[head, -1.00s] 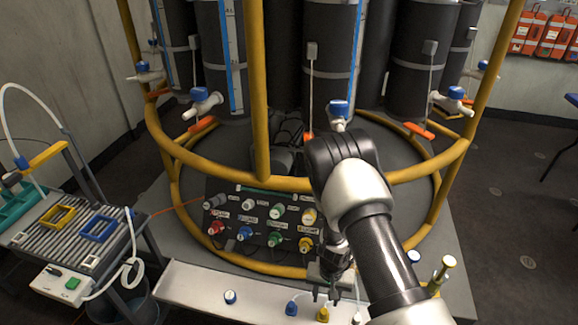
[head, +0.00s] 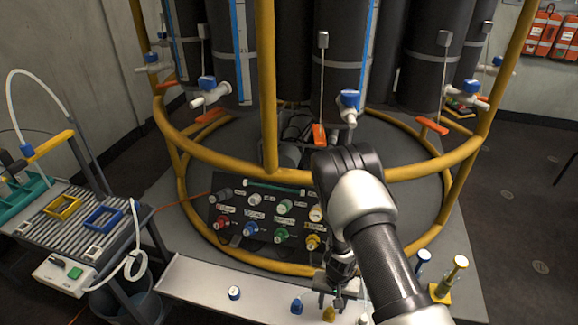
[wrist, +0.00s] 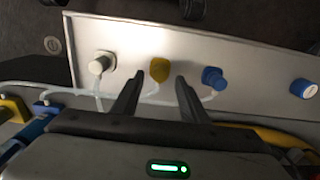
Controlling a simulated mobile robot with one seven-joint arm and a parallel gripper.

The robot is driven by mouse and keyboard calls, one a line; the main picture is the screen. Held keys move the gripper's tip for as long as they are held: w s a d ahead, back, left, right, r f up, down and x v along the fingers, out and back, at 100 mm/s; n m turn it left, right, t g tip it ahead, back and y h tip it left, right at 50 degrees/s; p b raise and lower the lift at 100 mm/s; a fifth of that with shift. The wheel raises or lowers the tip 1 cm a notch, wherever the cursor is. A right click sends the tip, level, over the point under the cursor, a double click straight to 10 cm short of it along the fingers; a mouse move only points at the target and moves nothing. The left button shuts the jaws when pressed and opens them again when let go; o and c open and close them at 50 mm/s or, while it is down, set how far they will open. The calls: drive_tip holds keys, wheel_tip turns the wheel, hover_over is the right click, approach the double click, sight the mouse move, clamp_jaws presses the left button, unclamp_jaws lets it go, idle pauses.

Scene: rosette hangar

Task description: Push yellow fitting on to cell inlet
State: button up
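The yellow fitting (head: 329,314) stands on the pale shelf (head: 200,291) at the front, between a blue and a white fitting. In the wrist view the yellow fitting (wrist: 159,68) lies between and just beyond my two fingertips, with a thin tube trailing from it. My gripper (wrist: 160,78) is open and empty, pointing down at it; it also shows in the head view (head: 338,298). The dark panel (head: 238,214) behind carries several coloured ports, including a yellow one (head: 312,241). Its labels are too small to read, so I cannot tell which is the cell inlet.
The blue fitting (wrist: 213,77) and white fitting (wrist: 102,63) stand close on either side. The yellow ring rail (head: 240,265) runs between shelf and panel. A side cart (head: 75,235) stands at left.

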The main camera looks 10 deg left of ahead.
sight(331, 310)
wheel_tip(331, 310, down, 3)
drive_tip(key=shift+r+b, duration=0.1)
drive_tip(key=shift+b, duration=0.65)
drive_tip(key=shift+f, duration=0.65)
drive_tip(key=shift+c, duration=0.5)
clamp_jaws()
drive_tip(key=shift+r, duration=0.15)
drive_tip(key=shift+r+p, duration=2.2)
drive_tip(key=shift+r, duration=0.7)
drive_tip(key=shift+w+a, duration=0.1)
